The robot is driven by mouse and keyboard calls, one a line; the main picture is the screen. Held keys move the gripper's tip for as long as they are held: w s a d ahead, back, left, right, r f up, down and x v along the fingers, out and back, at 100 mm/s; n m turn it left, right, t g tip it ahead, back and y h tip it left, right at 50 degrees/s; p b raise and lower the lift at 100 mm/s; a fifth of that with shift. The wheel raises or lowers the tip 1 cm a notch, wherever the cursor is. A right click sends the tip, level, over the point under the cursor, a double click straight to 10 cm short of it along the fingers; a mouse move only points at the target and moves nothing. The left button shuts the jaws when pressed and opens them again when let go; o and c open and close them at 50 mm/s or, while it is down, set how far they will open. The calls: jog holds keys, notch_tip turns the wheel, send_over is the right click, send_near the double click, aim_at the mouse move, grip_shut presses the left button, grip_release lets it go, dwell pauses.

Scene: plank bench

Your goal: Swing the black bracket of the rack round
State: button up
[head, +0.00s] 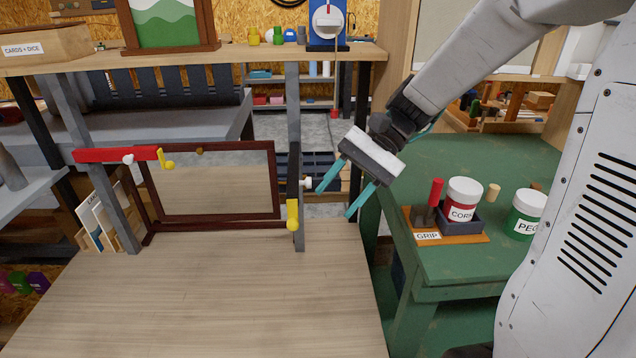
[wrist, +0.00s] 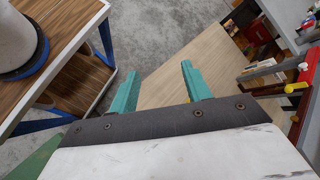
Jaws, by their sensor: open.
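The black bracket (head: 294,165) is on the rack's grey right post (head: 293,100), with a white knob (head: 306,183) at its side and a yellow end piece (head: 292,214) below. It looks narrow from here, and I cannot tell whether it hangs down or points toward me. The red bracket (head: 95,155) on the left post lies level, its yellow end to the right; it also shows at the right edge of the wrist view (wrist: 312,66). My gripper (head: 334,203) is open and empty, just right of the white knob and apart from it. Its teal fingers also show in the wrist view (wrist: 160,68).
A dark-framed mirror (head: 220,180) stands between the posts. A shelf (head: 230,58) above holds small items. The plank bench (head: 230,290) in front is clear. At the right, a green table (head: 460,270) holds a red jar (head: 461,200) and a green jar (head: 526,215).

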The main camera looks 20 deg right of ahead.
jog(key=w+d+f+m+t+y, duration=0.4)
jog(key=w+d+f+m, duration=0.15)
jog(key=w, duration=0.35)
jog(key=w+d+f+m+t+y, duration=0.35)
jog(key=w+d+f+m, duration=0.2)
jog(key=w, duration=0.35)
jog(key=x, duration=0.8)
jog(key=shift+w+f, duration=0.3)
jog(key=shift+f, duration=0.05)
jog(key=shift+t, duration=0.25)
grip_shut()
